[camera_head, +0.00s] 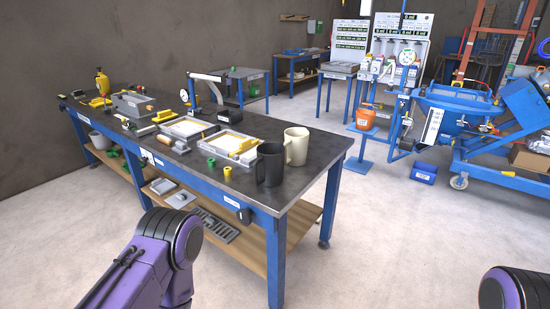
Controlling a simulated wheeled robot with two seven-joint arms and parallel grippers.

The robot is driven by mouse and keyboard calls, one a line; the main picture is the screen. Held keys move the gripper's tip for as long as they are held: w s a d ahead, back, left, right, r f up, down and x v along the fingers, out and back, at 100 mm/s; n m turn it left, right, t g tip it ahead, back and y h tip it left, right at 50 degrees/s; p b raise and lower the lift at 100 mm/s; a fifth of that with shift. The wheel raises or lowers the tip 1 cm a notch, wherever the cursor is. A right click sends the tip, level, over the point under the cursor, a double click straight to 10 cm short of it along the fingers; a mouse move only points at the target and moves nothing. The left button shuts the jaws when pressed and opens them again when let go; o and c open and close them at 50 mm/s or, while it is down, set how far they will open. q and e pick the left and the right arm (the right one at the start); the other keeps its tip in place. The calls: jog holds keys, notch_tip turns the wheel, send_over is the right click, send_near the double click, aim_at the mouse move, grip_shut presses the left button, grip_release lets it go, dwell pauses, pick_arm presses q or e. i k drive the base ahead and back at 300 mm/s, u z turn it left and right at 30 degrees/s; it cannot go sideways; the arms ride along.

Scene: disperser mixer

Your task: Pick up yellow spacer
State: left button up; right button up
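A small yellow ring-shaped piece (228,173), which looks like the yellow spacer, stands near the front edge of the dark workbench top (290,205). Its exact shape is too small to tell. A small green ring (211,162) stands just to its left. Purple links of my own arms show at the bottom left and bottom right. Neither gripper is in view, so their state is hidden.
A black mug (270,164) and a beige mug (296,146) stand right of the spacer. Framed trays (229,143) lie behind it. The bench's lower shelf (253,243) holds grey parts. Floor is clear at the right front (400,250).

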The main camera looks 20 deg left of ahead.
aim_at(227, 170)
jog(key=i, duration=1.2)
jog(key=u, duration=0.25)
